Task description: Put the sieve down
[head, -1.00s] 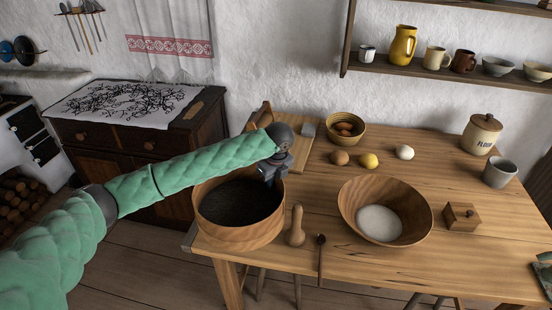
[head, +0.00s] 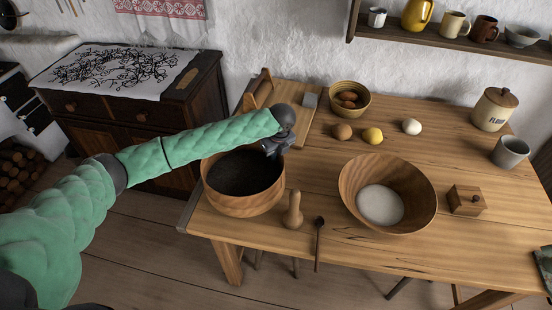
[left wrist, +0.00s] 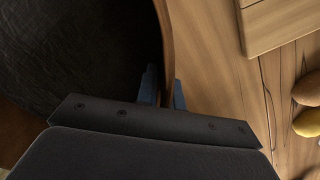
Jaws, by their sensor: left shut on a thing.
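The sieve (head: 243,204), a round wooden hoop with a dark mesh inside, is at the left end of the wooden table, left of the wooden pestle (head: 293,212). My left gripper (head: 272,152) is shut on the sieve's back right rim. In the left wrist view, the blue fingertips (left wrist: 163,92) sit on either side of the thin rim (left wrist: 166,45), with the dark mesh to the left. The sieve looks level; I cannot tell whether its underside touches the table. My right gripper is not in view.
A wooden bowl (head: 353,185) with white flour stands to the right, and a dark spoon (head: 318,240) lies in front. A cutting board (head: 301,125) is behind the sieve. The table's left front corner (head: 188,222) is close to the sieve. Clear wood lies at the front right.

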